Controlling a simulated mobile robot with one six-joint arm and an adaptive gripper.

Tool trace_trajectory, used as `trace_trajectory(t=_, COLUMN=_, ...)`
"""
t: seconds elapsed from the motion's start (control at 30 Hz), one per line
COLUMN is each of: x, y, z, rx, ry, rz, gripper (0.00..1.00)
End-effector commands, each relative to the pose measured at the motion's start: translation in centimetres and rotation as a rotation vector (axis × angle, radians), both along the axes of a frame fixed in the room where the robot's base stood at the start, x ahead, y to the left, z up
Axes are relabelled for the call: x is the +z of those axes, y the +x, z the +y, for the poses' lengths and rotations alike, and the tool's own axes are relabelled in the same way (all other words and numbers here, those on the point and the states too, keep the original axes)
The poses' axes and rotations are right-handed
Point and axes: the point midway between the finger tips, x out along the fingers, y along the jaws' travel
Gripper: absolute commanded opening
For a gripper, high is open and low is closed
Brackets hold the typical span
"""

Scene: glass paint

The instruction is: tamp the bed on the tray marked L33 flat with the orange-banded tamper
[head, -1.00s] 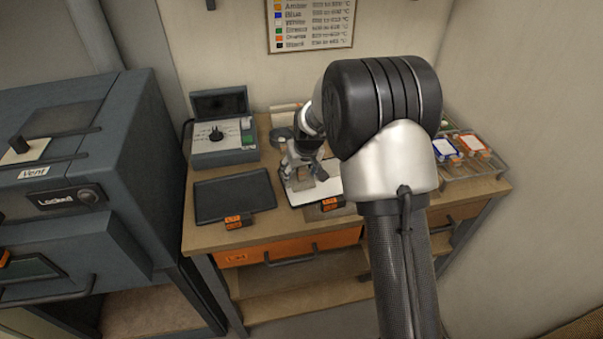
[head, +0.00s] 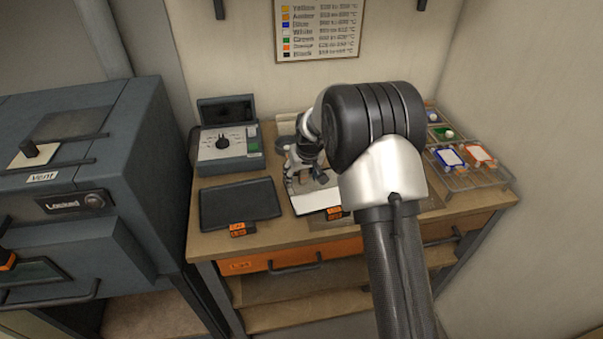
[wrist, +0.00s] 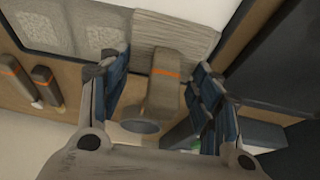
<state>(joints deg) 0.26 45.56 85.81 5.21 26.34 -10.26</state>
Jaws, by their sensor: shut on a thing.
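My gripper (wrist: 160,95) is shut on the brown-grey tamper (wrist: 162,92), which has an orange band and sits between the blue-grey fingers in the wrist view. A broad grey ribbed piece (wrist: 178,28) shows at its far end; I cannot tell whether it touches the surface below. In the head view my gripper (head: 308,170) is over the white-topped tray (head: 308,204) with an orange tag (head: 334,212). The tag is too small to read surely, and my arm hides part of this area.
A dark empty tray (head: 240,202) with orange tags lies left of it. A control box (head: 228,150) stands behind. A rack of colour-labelled containers (head: 450,180) is at right. Two brown, orange-banded pieces (wrist: 45,85) show at the wrist view's left. The kiln-like cabinet (head: 80,200) stands far left.

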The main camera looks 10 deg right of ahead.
Motion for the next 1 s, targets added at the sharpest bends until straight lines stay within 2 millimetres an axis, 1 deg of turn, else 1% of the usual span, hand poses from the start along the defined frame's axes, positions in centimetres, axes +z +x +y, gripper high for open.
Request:
trace_trajectory(t=0.03, x=-0.4, y=0.01, z=0.0, rx=0.0, ry=0.0, rz=-0.001, gripper=0.39)
trace_trajectory(t=0.1, x=-0.52, y=0.02, z=0.0, rx=0.0, ry=0.0, rz=-0.001, gripper=0.39)
trace_trajectory(t=0.43, x=-0.45, y=0.04, z=-0.01, rx=0.0, ry=0.0, rz=-0.001, gripper=0.39)
trace_trajectory(t=1.0, x=-0.96, y=0.03, z=0.0, rx=0.0, ry=0.0, rz=-0.001, gripper=0.39)
